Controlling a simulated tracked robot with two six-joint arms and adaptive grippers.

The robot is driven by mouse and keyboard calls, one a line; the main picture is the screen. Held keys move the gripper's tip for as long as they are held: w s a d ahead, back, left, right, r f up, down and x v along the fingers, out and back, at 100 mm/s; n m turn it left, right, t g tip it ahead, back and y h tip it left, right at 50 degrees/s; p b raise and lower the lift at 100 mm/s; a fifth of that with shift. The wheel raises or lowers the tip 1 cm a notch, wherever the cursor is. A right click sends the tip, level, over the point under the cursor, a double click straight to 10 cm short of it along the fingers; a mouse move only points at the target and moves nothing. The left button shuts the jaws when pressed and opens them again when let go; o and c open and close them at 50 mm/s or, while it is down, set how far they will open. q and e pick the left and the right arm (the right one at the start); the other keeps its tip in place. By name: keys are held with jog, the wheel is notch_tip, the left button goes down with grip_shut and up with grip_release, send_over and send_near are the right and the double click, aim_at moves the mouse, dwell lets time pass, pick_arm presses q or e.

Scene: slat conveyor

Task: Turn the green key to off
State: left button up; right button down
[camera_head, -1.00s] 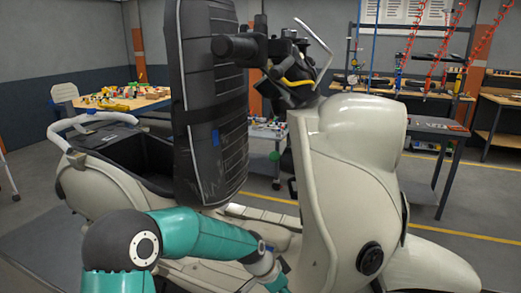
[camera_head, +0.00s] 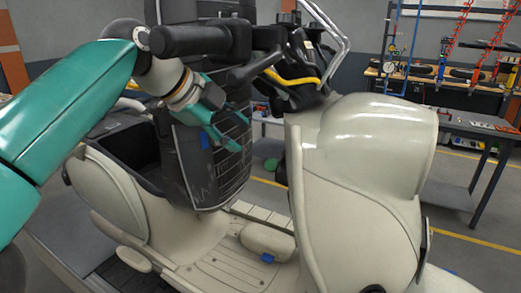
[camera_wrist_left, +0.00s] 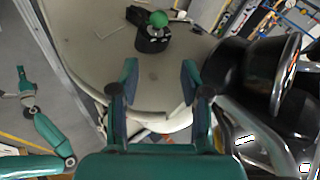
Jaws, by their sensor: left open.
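The green key (camera_wrist_left: 159,19) shows as a round green head on a black lock housing (camera_wrist_left: 152,40) on the scooter's cream panel, at the top of the left wrist view. In the head view it is a green spot (camera_head: 271,164) beside the inner side of the front shield (camera_head: 340,200). My left gripper (camera_head: 222,143) is in front of the dark seat-like panel, left of the key and apart from it. In the left wrist view its fingers (camera_wrist_left: 159,70) are spread and empty, with the key beyond them. A teal arm, likely my right, shows at the left; its gripper (camera_wrist_left: 24,82) is small.
A bench (camera_head: 470,135) stands at the back right.

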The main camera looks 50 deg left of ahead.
aim_at(271, 164)
pick_arm(q)
jog(key=x, duration=1)
jog(key=p+x, duration=0.1)
jog(key=x, duration=0.4)
jog(key=shift+s+a+f, duration=0.2)
jog(key=shift+a+f, duration=0.05)
jog(key=shift+a, duration=0.15)
